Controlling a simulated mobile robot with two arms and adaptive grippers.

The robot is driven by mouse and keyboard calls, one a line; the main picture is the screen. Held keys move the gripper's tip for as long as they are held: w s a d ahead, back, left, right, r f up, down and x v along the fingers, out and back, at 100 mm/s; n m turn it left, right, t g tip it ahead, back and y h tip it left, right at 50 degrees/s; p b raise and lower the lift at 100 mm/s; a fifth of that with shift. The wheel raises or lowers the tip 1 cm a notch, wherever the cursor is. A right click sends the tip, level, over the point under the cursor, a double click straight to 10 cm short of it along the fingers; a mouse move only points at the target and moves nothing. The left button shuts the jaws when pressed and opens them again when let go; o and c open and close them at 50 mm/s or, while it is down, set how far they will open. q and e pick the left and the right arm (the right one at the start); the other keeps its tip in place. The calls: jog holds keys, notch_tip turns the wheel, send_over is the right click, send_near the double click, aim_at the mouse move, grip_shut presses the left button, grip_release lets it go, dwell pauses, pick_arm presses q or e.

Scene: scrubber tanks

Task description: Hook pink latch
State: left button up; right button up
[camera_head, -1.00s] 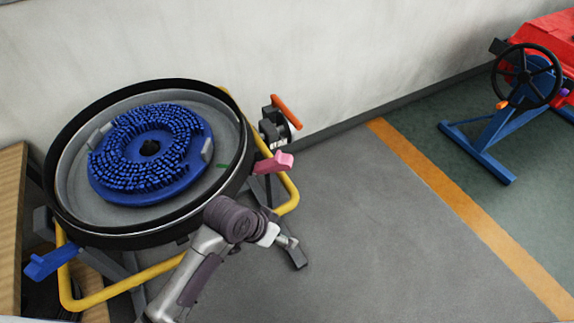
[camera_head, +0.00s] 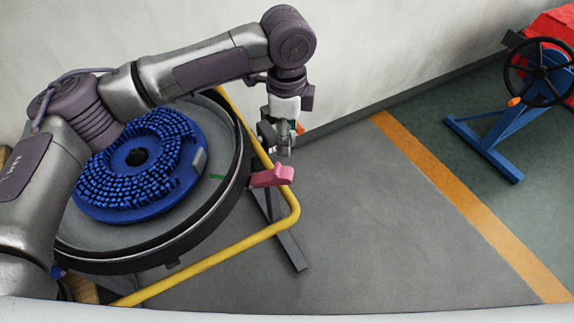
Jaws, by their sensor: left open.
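The pink latch (camera_head: 272,176) sticks out from the right side of the round black-rimmed tank (camera_head: 240,165). My left arm comes in from the left and arches over the tank. My left gripper (camera_head: 279,146) points down just above and behind the pink latch, open and apart from it as far as I can see. The gripper hides most of the orange-handled valve behind it. My right gripper does not show.
A blue bristled disc brush (camera_head: 140,170) lies in the tank. A yellow tube frame (camera_head: 238,256) carries the tank. A blue stand with a black wheel (camera_head: 541,72) is at the far right. Grey floor right of the tank is clear.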

aim_at(287, 173)
pick_arm(q)
notch_tip(287, 173, down, 14)
jog(key=shift+r+p, duration=0.15)
jog(key=shift+p, duration=0.5)
grip_shut()
